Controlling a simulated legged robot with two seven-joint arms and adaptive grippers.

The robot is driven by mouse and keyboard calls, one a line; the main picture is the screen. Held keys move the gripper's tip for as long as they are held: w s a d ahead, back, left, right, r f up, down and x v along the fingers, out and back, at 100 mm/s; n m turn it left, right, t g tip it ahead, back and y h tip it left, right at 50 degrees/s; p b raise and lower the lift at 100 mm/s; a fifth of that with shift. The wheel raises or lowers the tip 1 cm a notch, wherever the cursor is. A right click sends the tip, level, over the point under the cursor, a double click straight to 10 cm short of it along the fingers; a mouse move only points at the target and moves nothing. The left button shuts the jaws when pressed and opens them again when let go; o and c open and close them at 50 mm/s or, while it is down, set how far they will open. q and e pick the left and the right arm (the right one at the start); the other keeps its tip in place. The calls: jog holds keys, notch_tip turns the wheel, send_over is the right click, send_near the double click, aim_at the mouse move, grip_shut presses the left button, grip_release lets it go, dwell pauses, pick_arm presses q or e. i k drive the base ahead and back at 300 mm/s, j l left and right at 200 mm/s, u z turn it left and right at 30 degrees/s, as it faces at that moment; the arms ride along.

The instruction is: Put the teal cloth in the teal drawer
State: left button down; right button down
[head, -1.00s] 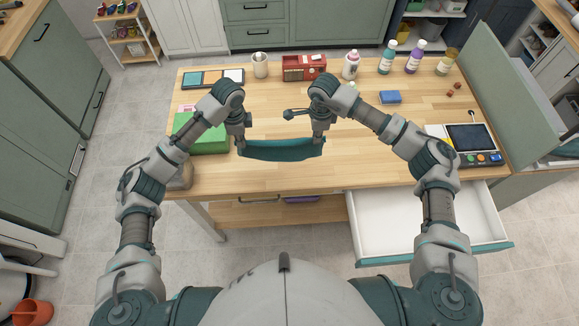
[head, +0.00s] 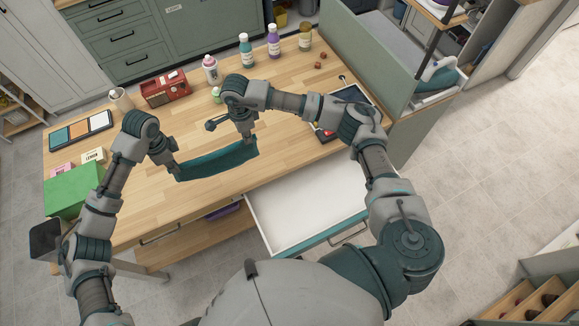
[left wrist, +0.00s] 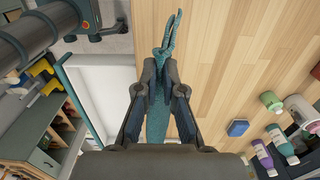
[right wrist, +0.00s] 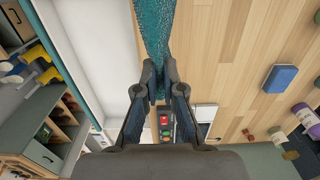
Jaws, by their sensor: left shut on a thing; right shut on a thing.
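The teal cloth (head: 217,162) hangs stretched between my two grippers above the wooden table, sagging slightly. My left gripper (head: 176,171) is shut on its left end. My right gripper (head: 254,146) is shut on its right end. The cloth also shows between the fingers in the left wrist view (left wrist: 158,122) and in the right wrist view (right wrist: 155,38). The drawer with a teal front (head: 318,238) is pulled out below the table's front edge, to the right of the cloth. Its visible white inside is empty.
A green box (head: 73,190) sits at the table's left. A device with a dark screen (head: 350,95) lies at the right, partly behind my right arm.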

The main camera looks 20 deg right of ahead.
aim_at(299, 211)
jog(key=l, duration=0.9)
jog(key=k+l, duration=0.1)
jog(key=l, duration=0.8)
